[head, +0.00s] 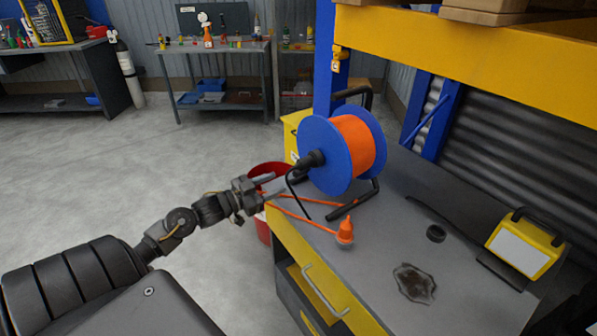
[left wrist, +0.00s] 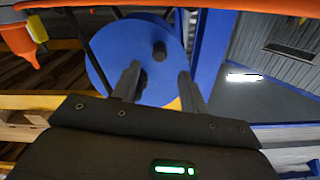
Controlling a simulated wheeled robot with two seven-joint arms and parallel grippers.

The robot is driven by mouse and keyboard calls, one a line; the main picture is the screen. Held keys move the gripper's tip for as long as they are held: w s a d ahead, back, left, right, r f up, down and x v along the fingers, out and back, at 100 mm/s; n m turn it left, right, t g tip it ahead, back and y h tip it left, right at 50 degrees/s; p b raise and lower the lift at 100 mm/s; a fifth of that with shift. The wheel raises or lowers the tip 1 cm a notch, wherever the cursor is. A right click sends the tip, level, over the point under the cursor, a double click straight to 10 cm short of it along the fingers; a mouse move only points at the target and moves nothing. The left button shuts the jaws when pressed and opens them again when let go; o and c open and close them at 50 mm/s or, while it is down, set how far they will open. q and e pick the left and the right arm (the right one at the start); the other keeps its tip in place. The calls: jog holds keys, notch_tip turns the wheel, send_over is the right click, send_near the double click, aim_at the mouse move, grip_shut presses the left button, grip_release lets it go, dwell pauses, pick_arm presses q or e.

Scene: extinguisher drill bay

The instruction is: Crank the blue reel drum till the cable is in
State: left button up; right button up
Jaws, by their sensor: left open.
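The reel has a blue drum flange (head: 322,165) with orange cable (head: 355,143) wound on it, on a black stand on the workbench. A black crank knob (head: 312,159) sticks out from the flange's near face. Orange cable runs from the reel toward the bench's left edge and back to an orange plug end (head: 345,231) standing on the bench. My left gripper (head: 277,183) is open just left of the knob. In the left wrist view the fingers (left wrist: 160,78) point at the blue disc (left wrist: 108,62), a black knob (left wrist: 160,50) showing beyond them. Contact cannot be told. My right gripper is out of view.
A red bucket (head: 264,229) stands beside the bench below my left gripper. A yellow shelf beam (head: 470,50) hangs above. Floor to the left is open.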

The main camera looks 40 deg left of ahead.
aim_at(294, 175)
pick_arm(q)
jog(key=x, duration=0.9)
jog(key=shift+w+d+f+p, duration=0.1)
jog(key=shift+w+p, duration=0.2)
grip_shut()
